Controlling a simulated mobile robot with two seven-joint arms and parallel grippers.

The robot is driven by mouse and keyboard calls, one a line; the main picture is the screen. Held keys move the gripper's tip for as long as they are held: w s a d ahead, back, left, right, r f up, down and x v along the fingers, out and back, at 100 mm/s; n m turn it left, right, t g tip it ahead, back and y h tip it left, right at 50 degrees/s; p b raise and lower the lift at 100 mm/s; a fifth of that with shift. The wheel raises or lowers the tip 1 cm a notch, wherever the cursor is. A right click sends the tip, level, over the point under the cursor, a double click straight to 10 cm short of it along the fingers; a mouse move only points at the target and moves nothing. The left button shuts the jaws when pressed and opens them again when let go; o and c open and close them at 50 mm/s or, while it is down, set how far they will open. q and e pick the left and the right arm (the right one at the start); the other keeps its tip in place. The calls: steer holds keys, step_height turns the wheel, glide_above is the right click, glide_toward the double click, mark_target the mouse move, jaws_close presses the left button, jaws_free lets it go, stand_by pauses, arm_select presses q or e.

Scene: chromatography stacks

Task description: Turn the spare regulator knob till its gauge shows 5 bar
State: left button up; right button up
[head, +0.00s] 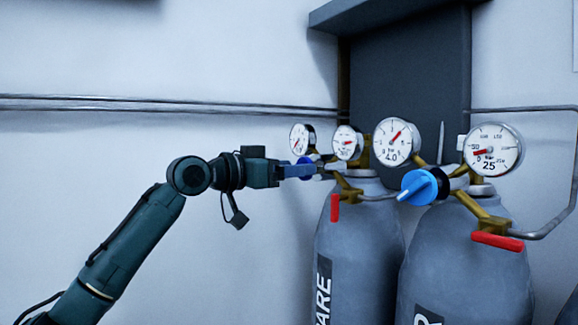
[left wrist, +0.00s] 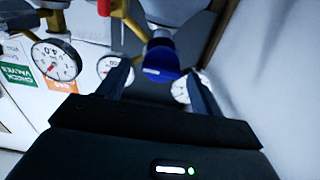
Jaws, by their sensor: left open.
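The spare cylinder (head: 350,225), grey with a partly visible label ending in "ARE", stands against the wall. Its regulator has a small round gauge (head: 299,139) at the left and another gauge (head: 347,142) beside it. The left gauge's exact reading is too small to tell; it also shows in the left wrist view (left wrist: 181,89), partly behind a finger. The blue regulator knob (left wrist: 162,62) lies between the open fingers of my left gripper (left wrist: 158,66), with gaps visible on both sides. In the head view my left gripper (head: 301,171) largely covers the knob. My right gripper is out of view.
A second grey cylinder (head: 465,265) stands to the right with a bright blue knob (head: 422,186), a gauge marked 4.0 (head: 392,140) and one marked 25 (head: 493,150). Red valve handles (head: 335,208) and pipes stand close by. The wall side at left is clear.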

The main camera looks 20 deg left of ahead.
arm_select(q)
steer(key=shift+c, duration=0.5)
steer(key=c, duration=0.9)
